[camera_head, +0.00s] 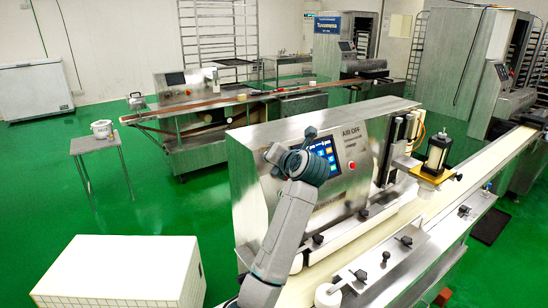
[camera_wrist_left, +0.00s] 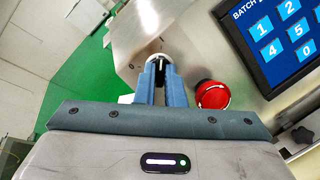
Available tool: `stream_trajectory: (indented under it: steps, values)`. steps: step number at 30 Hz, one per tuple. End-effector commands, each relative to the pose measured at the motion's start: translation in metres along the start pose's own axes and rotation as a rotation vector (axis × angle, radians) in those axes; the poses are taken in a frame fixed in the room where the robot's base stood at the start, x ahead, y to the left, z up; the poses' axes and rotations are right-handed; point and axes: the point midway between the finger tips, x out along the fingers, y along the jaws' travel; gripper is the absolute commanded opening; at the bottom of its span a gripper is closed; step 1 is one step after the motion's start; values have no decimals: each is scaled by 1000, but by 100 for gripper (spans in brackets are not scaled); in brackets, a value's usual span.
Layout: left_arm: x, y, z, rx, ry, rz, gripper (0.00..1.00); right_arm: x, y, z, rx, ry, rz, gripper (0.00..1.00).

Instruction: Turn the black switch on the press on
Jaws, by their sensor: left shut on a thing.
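The press (camera_head: 245,185) is a large metal cabinet with a sloped front panel and a lit touchscreen (camera_head: 326,152). My left arm reaches up in front of it, with the left gripper (camera_head: 274,155) at the panel's left side, left of the screen. In the left wrist view, the blue fingers of the left gripper (camera_wrist_left: 159,65) are shut on the black switch (camera_wrist_left: 157,58), which sits in a pale round collar (camera_wrist_left: 158,62). The fingers hide most of the switch, so I cannot tell its turn position. My right gripper is not in view.
A red push button (camera_wrist_left: 212,95) stands just right of the fingers in the left wrist view, close to the screen (camera_wrist_left: 280,40). A conveyor belt (camera_head: 400,225) runs along the press front. A white box (camera_head: 125,270) stands at lower left.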

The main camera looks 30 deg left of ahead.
Motion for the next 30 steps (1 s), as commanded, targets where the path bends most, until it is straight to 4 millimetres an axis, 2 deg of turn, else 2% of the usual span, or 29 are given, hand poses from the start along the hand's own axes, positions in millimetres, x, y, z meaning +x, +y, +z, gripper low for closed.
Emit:
stream_trajectory:
  steps: [6, 7, 10, 18, 22, 30]
  values:
    - [0, 0, 0, 1, 0, -1, 0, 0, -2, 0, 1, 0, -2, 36]
    - [0, 0, 0, 1, 0, -1, 11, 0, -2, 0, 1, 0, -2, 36]
    - [0, 0, 0, 1, 0, -1, 31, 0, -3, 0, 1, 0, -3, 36]
    - [0, 0, 0, 0, 0, -1, 31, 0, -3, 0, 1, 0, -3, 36]
    - [-8, -2, -1, -1, -1, -3, 31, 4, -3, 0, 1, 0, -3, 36]
    - [-58, -4, -2, -5, -2, -6, 31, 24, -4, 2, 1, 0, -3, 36]
